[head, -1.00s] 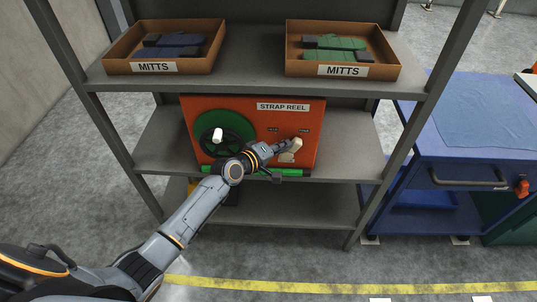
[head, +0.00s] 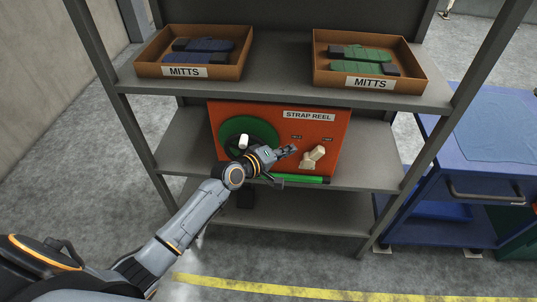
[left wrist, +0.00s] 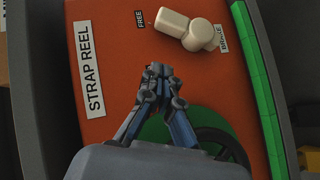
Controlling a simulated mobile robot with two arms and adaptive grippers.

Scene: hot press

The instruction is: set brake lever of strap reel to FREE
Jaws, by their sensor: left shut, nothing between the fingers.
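The strap reel (head: 230,112) is an orange panel on the middle shelf, also filling most of the left wrist view (left wrist: 105,25). Its cream brake lever (head: 313,156) tilts up and to the right, its arm toward the FREE label; in the left wrist view the lever (left wrist: 182,26) has its end near the FREE label (left wrist: 140,18). A BRAKE label (left wrist: 222,38) shows beside the lever's hub. My left gripper (head: 292,149) is shut and empty, left of the lever and apart from it; its fingertips (left wrist: 158,70) show in the left wrist view. My right gripper is not in view.
A green wheel (head: 232,127) with a white knob (head: 243,141) sits left on the panel, and a green strip (head: 312,180) runs below. Two mitt boxes (head: 150,68) (head: 330,75) stand on the shelf above. A blue cart (head: 440,160) stands to the right.

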